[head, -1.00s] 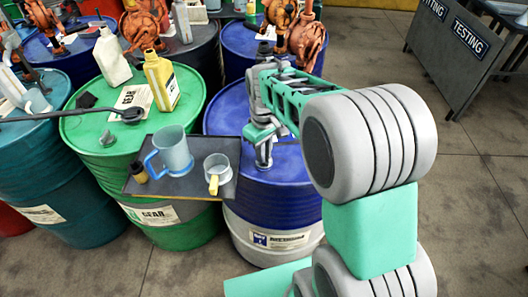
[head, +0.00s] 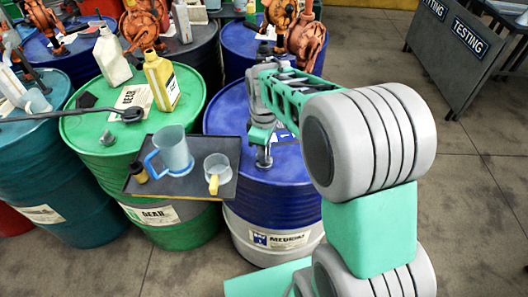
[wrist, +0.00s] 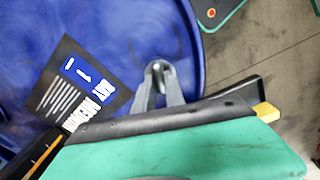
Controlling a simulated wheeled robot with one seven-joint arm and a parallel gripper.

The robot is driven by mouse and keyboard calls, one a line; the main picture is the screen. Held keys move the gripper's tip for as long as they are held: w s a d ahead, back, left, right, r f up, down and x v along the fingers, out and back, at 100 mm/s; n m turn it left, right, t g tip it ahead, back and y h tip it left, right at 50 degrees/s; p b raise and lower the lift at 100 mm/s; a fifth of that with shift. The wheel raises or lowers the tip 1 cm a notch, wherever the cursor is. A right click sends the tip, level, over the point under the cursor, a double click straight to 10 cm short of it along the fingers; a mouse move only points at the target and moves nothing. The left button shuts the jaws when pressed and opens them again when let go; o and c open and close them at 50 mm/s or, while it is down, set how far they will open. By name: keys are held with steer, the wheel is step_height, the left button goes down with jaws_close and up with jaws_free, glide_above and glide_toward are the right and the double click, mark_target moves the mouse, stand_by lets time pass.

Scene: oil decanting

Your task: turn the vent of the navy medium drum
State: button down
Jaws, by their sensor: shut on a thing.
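The navy medium drum (head: 230,118) stands upright at the centre of the head view, with a white band and label low on its side. Its blue top fills much of the wrist view (wrist: 95,35), with a dark printed card (wrist: 62,88) lying on it. My gripper (head: 264,158) points down onto the drum top near its front edge. In the wrist view its two grey fingers (wrist: 158,80) are shut on the small grey vent (wrist: 156,66) near the rim. The fingers hide most of the vent.
A green drum (head: 85,130) stands to the left. Orange pumps (head: 306,38) stand behind. Floor at right is open.

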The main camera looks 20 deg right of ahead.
steer(key=c, duration=1.4)
jaws_free()
step_height(320, 180, up, 8)
steer(key=shift+f+b, duration=0.1)
steer(key=shift+b, duration=0.25)
steer(key=s+f+m+t, duration=0.1)
steer(key=s+m+t, duration=0.2)
steer(key=s+m, duration=0.7)
steer(key=s, duration=0.3)
steer(key=shift+s+f+m, duration=0.25)
steer(key=shift+m, duration=0.15)
